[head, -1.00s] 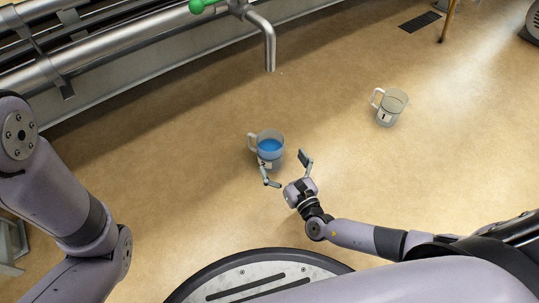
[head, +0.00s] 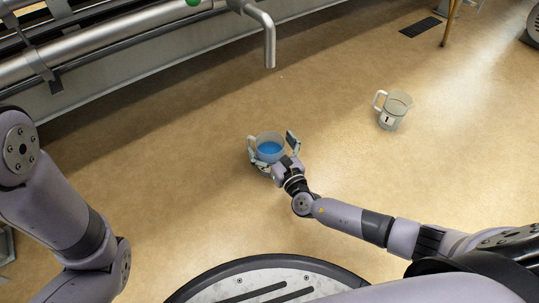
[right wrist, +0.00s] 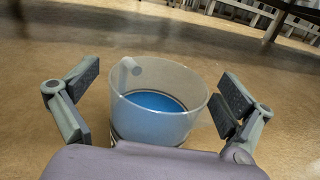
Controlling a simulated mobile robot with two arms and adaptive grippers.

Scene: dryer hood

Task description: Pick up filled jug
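The filled jug (head: 267,147) is a clear jug with blue liquid, standing upright on the floor in the head view. Its handle points to the left. My right gripper (head: 271,147) is open around it, one finger on each side. In the right wrist view the jug (right wrist: 155,105) stands between the spread fingers of the right gripper (right wrist: 155,100), with a gap on both sides. The jug's lower part is hidden by the gripper body. My left gripper is out of view; only my left arm shows at the left.
A second, clear jug (head: 393,110) marked 1 stands on the floor to the right and looks empty. A metal spout (head: 269,45) hangs down from the pipes (head: 100,43) along the back. The floor around the filled jug is clear.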

